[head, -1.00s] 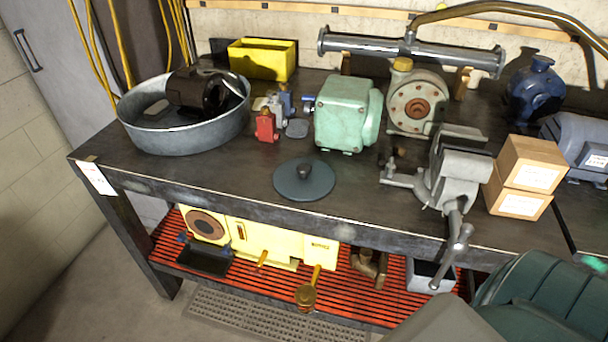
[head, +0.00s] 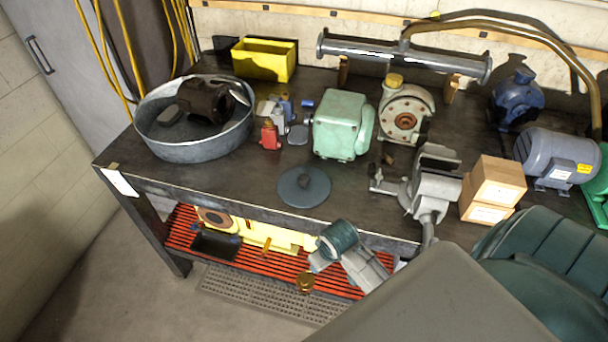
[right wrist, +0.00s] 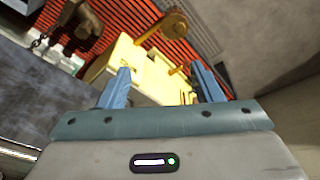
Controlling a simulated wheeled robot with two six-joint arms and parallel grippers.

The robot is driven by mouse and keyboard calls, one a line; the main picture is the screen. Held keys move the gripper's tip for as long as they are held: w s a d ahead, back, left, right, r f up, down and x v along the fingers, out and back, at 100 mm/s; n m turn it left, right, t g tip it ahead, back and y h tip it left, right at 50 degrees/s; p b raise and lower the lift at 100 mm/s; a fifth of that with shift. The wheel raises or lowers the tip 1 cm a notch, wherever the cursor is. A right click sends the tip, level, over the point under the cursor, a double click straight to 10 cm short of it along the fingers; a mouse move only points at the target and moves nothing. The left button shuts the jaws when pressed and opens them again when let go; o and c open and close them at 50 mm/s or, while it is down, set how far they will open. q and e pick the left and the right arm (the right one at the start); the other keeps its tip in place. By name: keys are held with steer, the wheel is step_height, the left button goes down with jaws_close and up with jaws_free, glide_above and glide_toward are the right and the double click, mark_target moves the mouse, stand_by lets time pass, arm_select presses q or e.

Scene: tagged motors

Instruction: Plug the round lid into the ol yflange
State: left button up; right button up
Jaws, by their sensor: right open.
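The round lid (head: 304,187) is a dark grey-blue disc with a small knob, lying flat on the workbench near its front edge. Two round flanges show: one with a rusty centre on the cream pump (head: 404,120) at the back of the bench, and a brown one (head: 214,216) on the yellow machine on the lower shelf. I cannot tell which is the oily one. My right gripper (right wrist: 160,70) is open and empty, its blue fingers pointing toward the yellow machine (right wrist: 140,72). In the head view it is in front of the bench edge, below the lid. My left gripper is out of view.
A metal tub (head: 190,148) holding a dark motor stands at the bench's left. A green gearbox (head: 340,125) is behind the lid; a vise (head: 432,185) and boxes (head: 493,188) are to its right. The red slatted shelf (head: 190,238) lies below the bench.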

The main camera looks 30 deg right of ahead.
step_height(320, 180, up, 13)
steer(key=w+p, duration=0.3)
steer(key=w+d+r, duration=0.3)
steer(key=w+r, duration=0.2)
steer(key=w, duration=0.2)
steer(key=w+d+r+g, duration=0.1)
steer(key=w+d+r, duration=0.2)
steer(key=w+r, duration=0.2)
steer(key=w, duration=0.3)
steer(key=shift+w+r+y, duration=0.2)
steer(key=shift+r+y, duration=0.1)
steer(key=shift+r, duration=0.1)
glide_above(305, 178)
steer(key=shift+f, duration=2.85)
